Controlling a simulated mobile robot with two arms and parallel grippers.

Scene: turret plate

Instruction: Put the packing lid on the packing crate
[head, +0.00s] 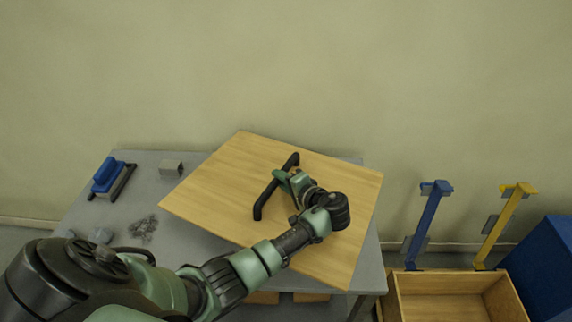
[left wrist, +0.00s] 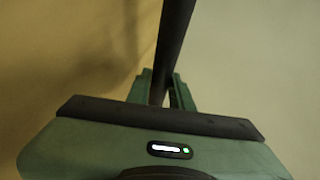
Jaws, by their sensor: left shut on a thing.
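The packing lid (head: 219,190) is a flat square wooden board with a black bar handle (head: 266,196) on its top face. It shows over the grey table in the head view, turned at an angle; how high it is above the table I cannot tell. My left gripper (head: 283,177) is shut on the handle; the handle (left wrist: 176,40) also runs between the fingers (left wrist: 163,88) in the left wrist view. The packing crate (head: 408,312) is an open wooden box at the lower right in the head view, cut off by the frame's bottom edge. My right gripper is not in view.
On the grey table (head: 75,215) are a blue-handled brush-like tool (head: 107,176), a small metal block (head: 171,168) and a pile of small grey pieces (head: 143,228). A blue post (head: 426,220) and a yellow post (head: 501,224) stand behind the crate. A blue box (head: 545,265) is at far right.

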